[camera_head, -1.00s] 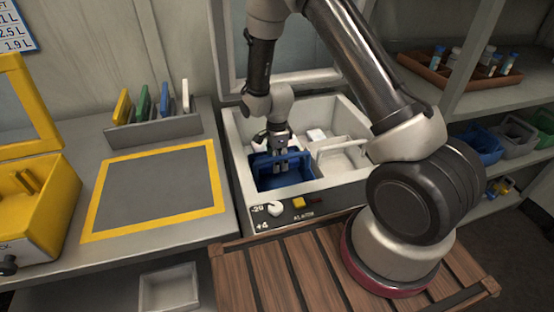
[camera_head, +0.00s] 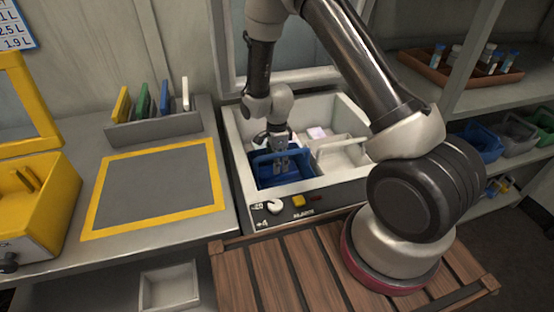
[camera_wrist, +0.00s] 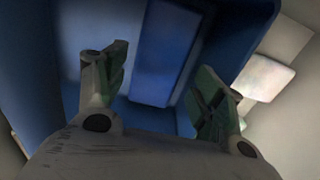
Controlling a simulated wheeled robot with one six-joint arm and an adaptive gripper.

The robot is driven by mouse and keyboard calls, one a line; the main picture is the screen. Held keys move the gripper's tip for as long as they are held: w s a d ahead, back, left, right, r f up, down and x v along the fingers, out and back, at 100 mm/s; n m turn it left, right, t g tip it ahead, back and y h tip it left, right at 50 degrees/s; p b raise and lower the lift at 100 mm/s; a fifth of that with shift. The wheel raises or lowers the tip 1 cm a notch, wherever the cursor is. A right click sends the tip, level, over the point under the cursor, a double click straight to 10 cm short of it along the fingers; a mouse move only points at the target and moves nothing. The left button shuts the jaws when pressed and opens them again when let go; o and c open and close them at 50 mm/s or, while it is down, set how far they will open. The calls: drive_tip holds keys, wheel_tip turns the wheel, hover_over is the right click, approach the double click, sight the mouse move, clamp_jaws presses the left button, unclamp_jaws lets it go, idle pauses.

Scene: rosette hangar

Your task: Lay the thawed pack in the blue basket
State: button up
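The blue basket (camera_head: 296,177) stands in the left part of an open white chest. My gripper (camera_head: 281,165) reaches down into it from above. In the wrist view my gripper (camera_wrist: 160,78) has its two green-padded fingers spread apart, inside the blue walls of the basket (camera_wrist: 85,20). A pale, pinkish-white pack (camera_head: 318,132) lies in the chest outside the basket; a pale block also shows in the wrist view (camera_wrist: 262,78).
The chest (camera_head: 235,150) has a white divider basket at right and a front panel with a knob (camera_head: 273,206). A yellow-framed grey mat (camera_head: 155,190) lies clear on the left counter, near a rack of coloured boards (camera_head: 150,127). Shelves with bins (camera_head: 480,142) stand at right.

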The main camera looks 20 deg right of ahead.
drive_tip(key=s+d+r+n+t, duration=0.1)
drive_tip(key=d+r+n, duration=0.1)
drive_tip(key=r, duration=1)
drive_tip(key=s+d+r+n, duration=0.1)
drive_tip(key=d+r+n, duration=0.1)
drive_tip(key=r, duration=0.9)
drive_tip(key=s+d+r+n+t, duration=0.1)
drive_tip(key=s+d+r+n, duration=0.1)
drive_tip(key=s+r, duration=0.25)
drive_tip(key=s+d+r+n, duration=0.3)
drive_tip(key=r, duration=0.3)
drive_tip(key=s+d+r+n+t, duration=0.1)
drive_tip(key=s+d+r+n, duration=0.2)
drive_tip(key=s, duration=0.5)
drive_tip(key=s+d+r+n+t, duration=0.1)
drive_tip(key=s+d+r+n, duration=0.2)
drive_tip(key=s+n, duration=0.3)
drive_tip(key=s+r, duration=0.1)
drive_tip(key=s, duration=0.2)
drive_tip(key=shift+r, duration=0.3)
